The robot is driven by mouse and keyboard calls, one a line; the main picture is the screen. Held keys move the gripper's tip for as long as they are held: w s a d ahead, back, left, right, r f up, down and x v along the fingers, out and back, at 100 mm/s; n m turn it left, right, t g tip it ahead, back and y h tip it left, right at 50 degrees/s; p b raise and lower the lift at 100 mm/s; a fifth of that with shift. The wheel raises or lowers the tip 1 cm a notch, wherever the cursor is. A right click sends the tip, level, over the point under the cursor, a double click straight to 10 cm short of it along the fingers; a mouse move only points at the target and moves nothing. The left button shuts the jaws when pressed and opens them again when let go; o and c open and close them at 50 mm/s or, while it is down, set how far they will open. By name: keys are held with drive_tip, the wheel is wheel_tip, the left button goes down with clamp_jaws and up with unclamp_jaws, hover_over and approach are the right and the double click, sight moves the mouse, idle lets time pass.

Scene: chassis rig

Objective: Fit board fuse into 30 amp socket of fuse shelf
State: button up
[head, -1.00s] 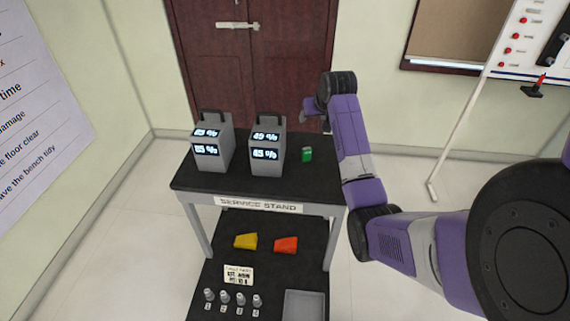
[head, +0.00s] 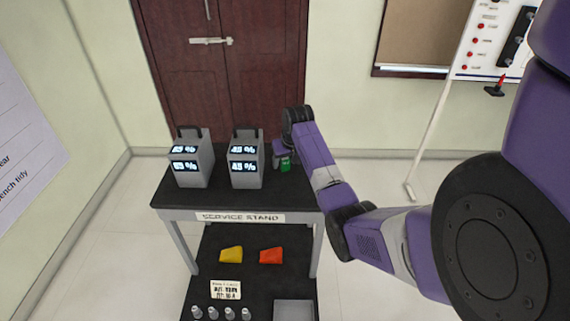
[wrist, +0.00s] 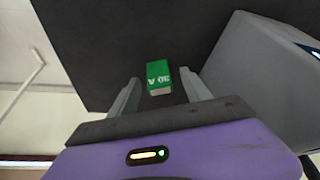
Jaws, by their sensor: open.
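The board fuse is a small green block, seen in the head view (head: 285,165) on the black top of the service stand, right of the two grey boxes. In the wrist view the fuse (wrist: 158,74) shows an upside-down "30 A" marking and a pale end facing me. My gripper (wrist: 162,84) is open, with one grey finger on each side of the fuse. In the head view my gripper (head: 284,157) is over the stand's right back part, partly covering the fuse. I cannot make out a fuse shelf for certain.
Two grey boxes with lit percent displays, one left (head: 191,160) and one right (head: 246,160), stand beside my gripper. The lower shelf (head: 245,285) holds a yellow piece, a red piece, several small knobs and a grey tray. A white panel (head: 492,40) stands at right.

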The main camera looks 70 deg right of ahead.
sight(286, 159)
drive_tip(key=shift+w+d+f, duration=0.1)
drive_tip(key=shift+d+f, duration=0.05)
drive_tip(key=shift+f, duration=0.35)
clamp_jaws()
drive_tip(key=shift+r, duration=0.2)
wheel_tip(286, 159, up, 20)
drive_tip(key=b, duration=0.2)
drive_tip(key=shift+f, duration=0.15)
idle(0.4)
